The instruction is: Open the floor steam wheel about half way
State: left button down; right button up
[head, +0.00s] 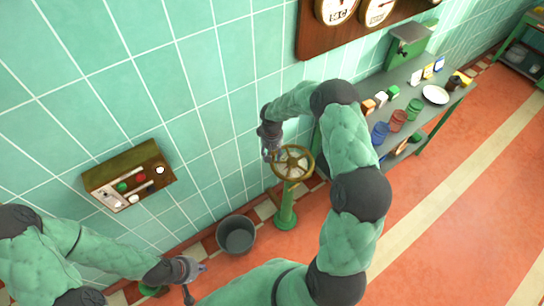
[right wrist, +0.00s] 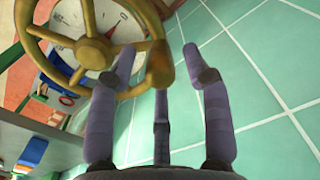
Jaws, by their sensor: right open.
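The brass steam wheel (head: 293,162) sits on a green floor pedestal (head: 286,212) by the tiled wall. Its spoked rim (right wrist: 60,40) fills the upper left of the right wrist view. My right gripper (head: 270,154) is at the wheel's left edge in the head view. In the right wrist view its open fingers (right wrist: 158,62) stand on either side of a rim section, not closed on it. Whether a finger touches the rim is unclear. My left gripper (head: 197,281) is low at the left, fingers apart and empty, far from the wheel.
A grey bucket (head: 236,235) stands left of the pedestal. A wall control box (head: 128,175) is further left. A bench (head: 425,92) with cups and a plate is at the right. A white dial with a red needle (right wrist: 116,28) shows behind the wheel. Open floor lies right.

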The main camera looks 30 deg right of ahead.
jog(key=shift+f, duration=0.8)
jog(key=shift+c, duration=0.2)
grip_shut()
jog(key=shift+s+a, duration=0.1)
